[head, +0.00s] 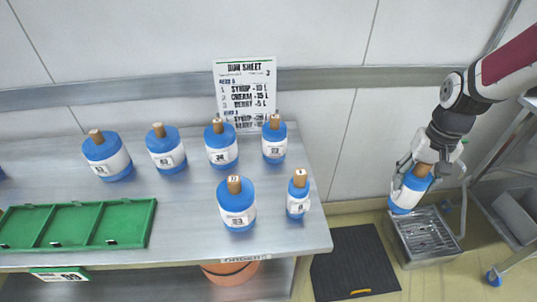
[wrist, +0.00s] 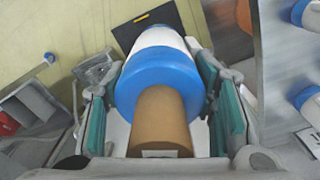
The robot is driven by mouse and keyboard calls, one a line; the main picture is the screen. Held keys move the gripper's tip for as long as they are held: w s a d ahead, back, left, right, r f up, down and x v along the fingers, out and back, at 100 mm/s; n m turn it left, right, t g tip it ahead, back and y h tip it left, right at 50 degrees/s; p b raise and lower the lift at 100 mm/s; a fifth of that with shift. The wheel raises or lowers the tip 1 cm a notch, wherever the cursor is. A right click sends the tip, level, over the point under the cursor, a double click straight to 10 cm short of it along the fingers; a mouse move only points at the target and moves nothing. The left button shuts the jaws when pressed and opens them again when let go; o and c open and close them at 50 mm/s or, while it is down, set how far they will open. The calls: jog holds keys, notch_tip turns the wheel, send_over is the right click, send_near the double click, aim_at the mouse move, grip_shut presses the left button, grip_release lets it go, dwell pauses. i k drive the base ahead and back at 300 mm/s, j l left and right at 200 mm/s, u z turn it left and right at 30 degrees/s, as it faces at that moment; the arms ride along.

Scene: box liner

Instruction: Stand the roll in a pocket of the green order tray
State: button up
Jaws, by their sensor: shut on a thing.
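My gripper (head: 413,170) is at the right, off the table's right end. It is shut on a blue and white roll (head: 408,191) with a brown core. In the wrist view the held roll (wrist: 160,85) lies between the finger pads, its core toward the camera. In the head view it is slightly tilted, core up, over or in front of a metal grated basin. The green order tray (head: 150,222) lies at the table's front left, its visible pockets empty; its left end is cut off by the picture edge.
Several similar rolls stand on the metal table (head: 180,205), including a larger one (head: 237,204) and a smaller one (head: 298,194) near its right end. A printed sheet (head: 245,92) stands behind. A dark mat (head: 353,262) and grated basin (head: 427,236) are right of the table. A cart (head: 515,215) stands far right.

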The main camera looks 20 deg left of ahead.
aim_at(22, 229)
jog(key=j+z, duration=0.25)
jog(key=z, duration=0.2)
jog(key=k+j+z, duration=0.15)
jog(key=z, duration=0.35)
jog(key=k+j+z, duration=0.15)
jog(key=z, duration=0.3)
jog(key=k+j+z, duration=0.15)
jog(key=z, duration=0.3)
jog(key=k+z, duration=0.2)
jog(key=z, duration=0.25)
jog(key=k+j+u, duration=0.1)
jog(key=k, duration=0.4)
jog(key=k+u, duration=0.2)
jog(key=u, duration=0.2)
jog(key=k+j+u, duration=0.15)
jog(key=u, duration=0.25)
jog(key=k+j+u, duration=0.2)
jog(key=u, duration=0.2)
jog(key=k+j+u, duration=0.2)
jog(key=u, duration=0.15)
jog(key=k+j+u, duration=0.15)
jog(key=j+u, duration=0.25)
